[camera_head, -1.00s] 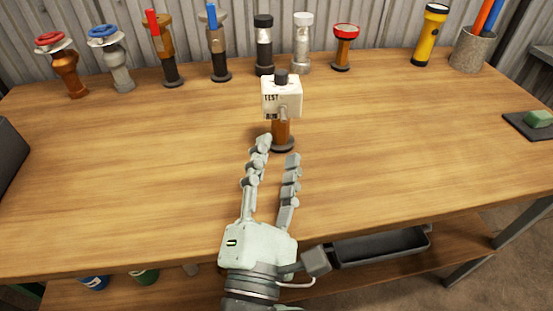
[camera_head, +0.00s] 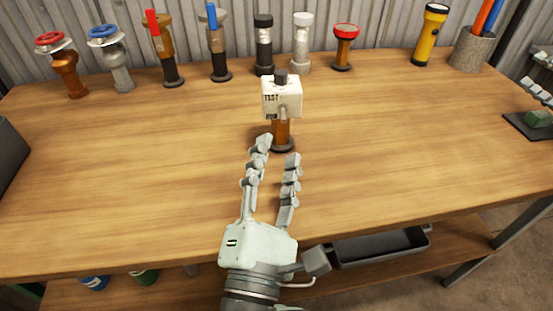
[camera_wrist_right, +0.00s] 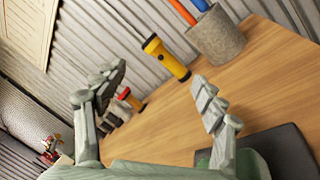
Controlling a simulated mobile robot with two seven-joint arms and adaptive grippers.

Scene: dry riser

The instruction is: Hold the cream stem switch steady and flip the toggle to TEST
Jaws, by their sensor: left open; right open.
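The cream stem switch (camera_head: 282,97) stands upright on the table, a cream box with a black knob on top, on an orange-brown stem (camera_head: 281,132) with a dark round base. Its front face reads TEST at the upper left; a small lever shows low on that face, its exact position too small to tell. My left gripper (camera_head: 279,151) is open, its fingertips on the near side of the stem, one to each side; contact cannot be told. My right gripper (camera_wrist_right: 158,84) is open and empty; its fingers also show at the right edge of the head view (camera_head: 537,88).
Several valves and capped stems line the back, including a red-topped one (camera_head: 345,46). A yellow flashlight (camera_head: 430,36) and a grey pen cup (camera_head: 472,50) stand back right. A green block (camera_head: 538,118) lies on a dark tray at the right edge. The table around the switch is clear.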

